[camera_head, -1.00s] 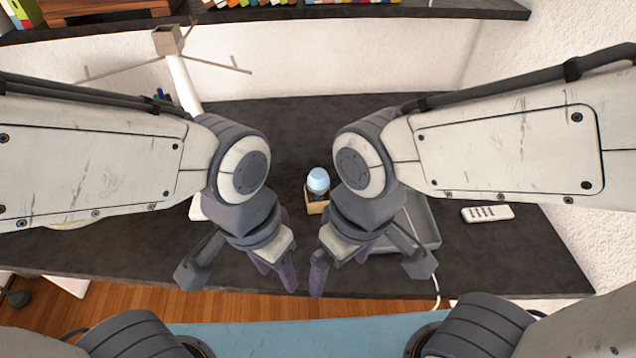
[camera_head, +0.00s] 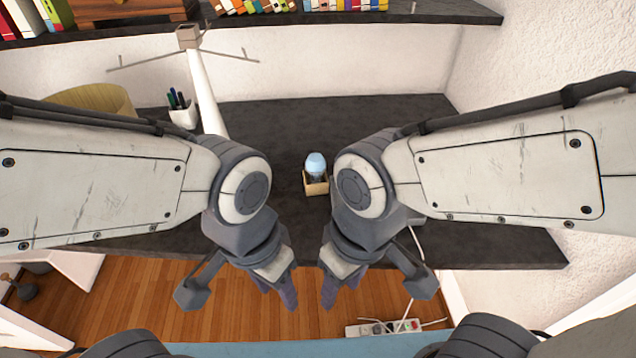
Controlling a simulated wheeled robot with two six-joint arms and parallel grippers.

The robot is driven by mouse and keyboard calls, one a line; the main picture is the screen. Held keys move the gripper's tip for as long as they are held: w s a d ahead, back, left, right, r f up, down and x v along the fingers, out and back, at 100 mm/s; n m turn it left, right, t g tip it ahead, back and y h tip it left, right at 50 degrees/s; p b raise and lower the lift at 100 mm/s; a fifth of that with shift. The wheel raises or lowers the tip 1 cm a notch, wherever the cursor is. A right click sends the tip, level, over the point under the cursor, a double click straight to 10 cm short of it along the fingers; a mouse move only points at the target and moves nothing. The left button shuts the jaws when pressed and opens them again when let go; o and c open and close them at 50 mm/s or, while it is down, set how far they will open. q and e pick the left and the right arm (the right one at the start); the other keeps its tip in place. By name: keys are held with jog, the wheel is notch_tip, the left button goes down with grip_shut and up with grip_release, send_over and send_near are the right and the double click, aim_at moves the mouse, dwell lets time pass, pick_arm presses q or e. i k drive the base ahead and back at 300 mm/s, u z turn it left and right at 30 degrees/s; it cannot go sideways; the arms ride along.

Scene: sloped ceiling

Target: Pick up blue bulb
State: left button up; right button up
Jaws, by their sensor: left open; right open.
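The blue bulb (camera_head: 316,164) stands upright in a small tan box (camera_head: 316,184) on the dark desk, between my two arms. My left gripper (camera_head: 283,295) is open and empty, in front of the desk's near edge and to the left of the bulb. My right gripper (camera_head: 327,292) is open and empty, also in front of the near edge and below the bulb in the picture. Neither gripper touches the bulb or the box. The bulb's lower part is partly hidden by the box.
The dark desk (camera_head: 290,128) is clear behind the bulb. A pen cup (camera_head: 184,117), a white pole (camera_head: 208,105) and a yellow round basket (camera_head: 100,97) stand at the left. A shelf with books (camera_head: 340,19) runs along the back. A power strip (camera_head: 384,328) lies on the floor.

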aim_at(315, 164)
jog(key=z, duration=0.75)
jog(key=i, duration=0.5)
jog(key=u, duration=0.85)
